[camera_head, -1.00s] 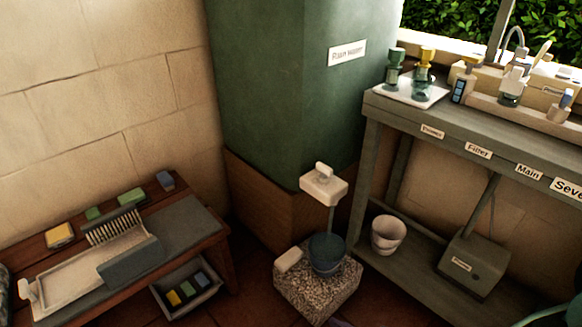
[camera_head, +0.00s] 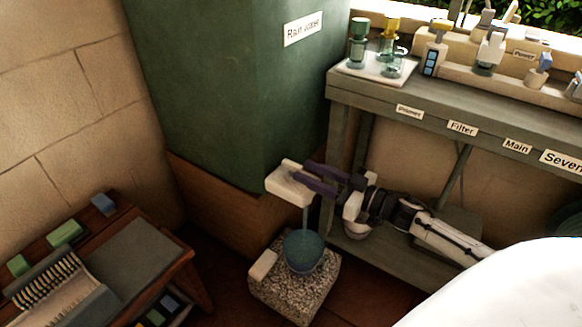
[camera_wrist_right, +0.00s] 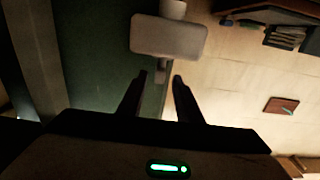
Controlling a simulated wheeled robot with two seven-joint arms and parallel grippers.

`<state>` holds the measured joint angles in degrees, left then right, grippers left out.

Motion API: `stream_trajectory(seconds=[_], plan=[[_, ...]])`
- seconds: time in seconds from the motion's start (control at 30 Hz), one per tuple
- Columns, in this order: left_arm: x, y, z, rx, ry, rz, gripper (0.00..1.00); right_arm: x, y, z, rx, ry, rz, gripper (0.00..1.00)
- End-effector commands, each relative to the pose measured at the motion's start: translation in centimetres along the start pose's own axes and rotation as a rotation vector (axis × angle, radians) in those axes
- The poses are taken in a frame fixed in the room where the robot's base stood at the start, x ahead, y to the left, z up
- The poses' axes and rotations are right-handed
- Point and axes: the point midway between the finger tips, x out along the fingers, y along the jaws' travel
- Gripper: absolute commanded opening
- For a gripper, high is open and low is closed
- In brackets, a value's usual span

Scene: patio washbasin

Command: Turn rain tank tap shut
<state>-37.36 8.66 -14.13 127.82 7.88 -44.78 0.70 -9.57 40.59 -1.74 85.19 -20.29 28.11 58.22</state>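The green rain tank (camera_head: 235,90) carries a "Rain water" label and stands on a brown base. The pale tap (camera_head: 288,184) sticks out low at its front; its blocky body also shows in the right wrist view (camera_wrist_right: 168,38). A thin pale column runs from the tap down to a blue-green bowl (camera_head: 305,252); I cannot tell whether it is water or pipe. My right gripper (camera_head: 312,178) has its two dark fingers apart beside the tap. In the wrist view the fingertips (camera_wrist_right: 160,78) are just short of a small pale part below the block. My left gripper is not in view.
The bowl stands on a speckled stone block (camera_head: 293,290) with a small pale block (camera_head: 263,265). A grey labelled bench (camera_head: 440,105) stands right, bearing bottles and fittings. A low wooden bench (camera_head: 130,262) with brushes is at left. Little floor is free between.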

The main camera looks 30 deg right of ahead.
Motion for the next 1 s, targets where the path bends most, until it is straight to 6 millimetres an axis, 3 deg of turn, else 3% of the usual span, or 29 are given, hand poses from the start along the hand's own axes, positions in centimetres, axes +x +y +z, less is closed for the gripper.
stream_trajectory(seconds=[0.1,0.3,0.7,0.9,1.0], plan=[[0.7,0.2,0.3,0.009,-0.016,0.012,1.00,2.3,0.0,0.1,-0.001,0.004,0.000,0.32],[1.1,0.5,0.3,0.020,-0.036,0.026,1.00,4.7,0.0,0.1,0.000,0.002,0.001,0.32],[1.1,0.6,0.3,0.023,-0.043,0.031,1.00,5.5,0.0,0.1,0.000,-0.001,0.001,0.32],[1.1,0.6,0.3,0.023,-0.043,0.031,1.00,5.5,0.0,0.0,0.000,0.000,0.001,0.00],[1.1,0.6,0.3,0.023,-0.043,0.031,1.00,5.5,0.0,0.0,0.001,0.000,0.001,0.00]])
